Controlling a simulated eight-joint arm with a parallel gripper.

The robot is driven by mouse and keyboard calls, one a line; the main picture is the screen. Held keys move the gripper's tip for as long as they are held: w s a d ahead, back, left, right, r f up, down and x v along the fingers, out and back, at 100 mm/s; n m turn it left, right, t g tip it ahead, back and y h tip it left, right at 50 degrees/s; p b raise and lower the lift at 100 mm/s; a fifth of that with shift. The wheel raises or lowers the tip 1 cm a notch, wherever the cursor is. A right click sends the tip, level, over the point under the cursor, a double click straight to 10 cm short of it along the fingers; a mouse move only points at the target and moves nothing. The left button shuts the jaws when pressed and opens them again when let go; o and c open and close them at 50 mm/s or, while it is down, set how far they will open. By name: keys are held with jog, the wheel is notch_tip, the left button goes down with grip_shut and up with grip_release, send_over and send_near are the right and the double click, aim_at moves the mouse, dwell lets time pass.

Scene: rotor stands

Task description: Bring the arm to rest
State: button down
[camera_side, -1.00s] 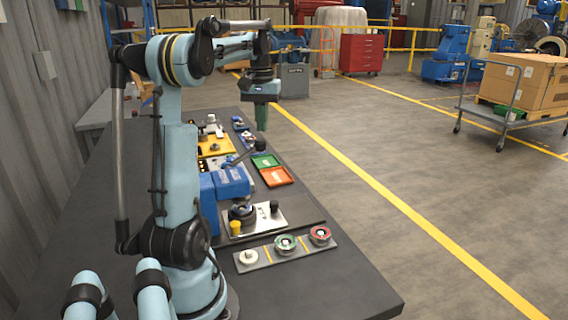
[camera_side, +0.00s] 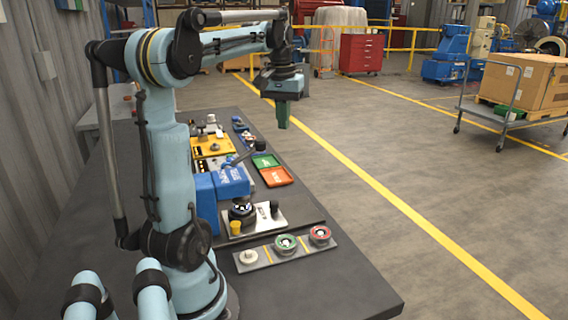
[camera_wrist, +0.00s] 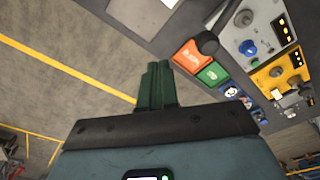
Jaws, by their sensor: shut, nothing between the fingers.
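My gripper (camera_side: 283,115) hangs at the end of my raised arm, fingers pointing down, above and beyond the right edge of the dark workbench (camera_side: 345,285). Its green fingers are shut with nothing between them. In the wrist view the closed fingers (camera_wrist: 156,85) stand over the bare floor, with the bench to their right. My gripper touches nothing. The small rotor pieces on the bench lie apart from it.
Open floor lies to the right. A cart with a cardboard box (camera_side: 525,80) stands farther off.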

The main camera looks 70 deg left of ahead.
jog(key=d+f+m+t, duration=0.3)
jog(key=d+f+m, duration=0.2)
jog(key=d, duration=0.9)
jog(key=w+d+f+m+t, duration=0.1)
jog(key=d+f+m+t, duration=0.2)
jog(key=d, duration=1.2)
notch_tip(320, 180, down, 2)
jog(key=shift+d+f+m+h, duration=0.15)
jog(key=shift+m+h, duration=0.25)
jog(key=shift+m, duration=0.6)
